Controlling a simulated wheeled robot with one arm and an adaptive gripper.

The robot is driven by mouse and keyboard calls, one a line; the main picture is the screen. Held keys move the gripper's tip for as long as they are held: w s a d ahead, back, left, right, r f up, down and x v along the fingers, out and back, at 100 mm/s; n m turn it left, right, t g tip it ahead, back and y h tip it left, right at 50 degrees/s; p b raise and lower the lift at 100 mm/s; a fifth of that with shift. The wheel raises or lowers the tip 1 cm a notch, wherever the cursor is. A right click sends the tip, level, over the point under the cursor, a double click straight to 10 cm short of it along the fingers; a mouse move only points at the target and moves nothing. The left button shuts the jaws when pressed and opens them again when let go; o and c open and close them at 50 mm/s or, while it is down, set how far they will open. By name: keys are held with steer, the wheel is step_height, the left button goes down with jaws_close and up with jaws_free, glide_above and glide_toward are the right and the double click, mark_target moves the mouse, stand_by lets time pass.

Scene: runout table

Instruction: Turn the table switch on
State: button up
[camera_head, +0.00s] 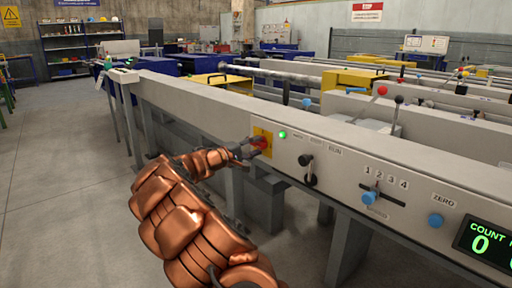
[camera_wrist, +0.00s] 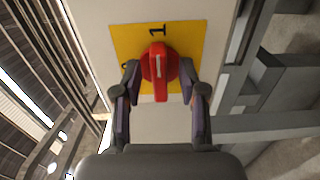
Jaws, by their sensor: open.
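The table switch is a red rotary knob (camera_wrist: 160,64) on a yellow plate (camera_wrist: 190,40). In the wrist view its long grip points down the picture, and a white line on it runs up toward the mark "1". A second mark at the plate's left is partly hidden. My gripper (camera_wrist: 160,92) is open, one finger on each side of the knob's grip, with visible gaps. In the head view the yellow plate (camera_head: 257,133) is on the side of the grey table, and my gripper (camera_head: 246,149) is right at the red knob (camera_head: 260,143).
A green lamp (camera_head: 283,134) glows beside the switch. To the right on the same panel are a black RUN lever (camera_head: 309,170), a 1-to-4 slider (camera_head: 370,196), a blue ZERO button (camera_head: 435,220) and a COUNT display (camera_head: 487,243). The floor at left is clear.

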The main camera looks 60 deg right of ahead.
steer(key=v, duration=1.1)
steer(key=shift+a, duration=0.15)
steer(key=shift+r, duration=0.1)
steer(key=s+a+r+m+y+p, duration=0.1)
steer(key=s+a+r+y+p, duration=0.2)
steer(key=s+a+r+p, duration=0.45)
steer(key=s+a+r+m+y+p, duration=0.1)
steer(key=s+a+r+y+p, duration=0.25)
steer(key=s+r+p, duration=0.5)
steer(key=s+a+r+n+t+y+p, duration=0.1)
steer(key=s+a+r+y+p, duration=0.2)
steer(key=a+p, duration=0.6)
steer(key=s+a+r+n+t+y+p, duration=0.1)
steer(key=s+a+r+y+p, duration=0.3)
steer(key=a+p, duration=0.5)
steer(key=s+a+r+n+t+y+p, duration=0.1)
steer(key=s+a+r+n+y+p, duration=0.2)
steer(key=a+p, duration=0.6)
steer(key=s+a+r+y, duration=0.1)
steer(key=s+a+r, duration=0.1)
steer(key=a, duration=0.4)
steer(key=shift+s+a+r, duration=0.25)
steer(key=shift+s+r, duration=0.1)
steer(key=shift+r, duration=0.1)
steer(key=shift+d, duration=0.1)
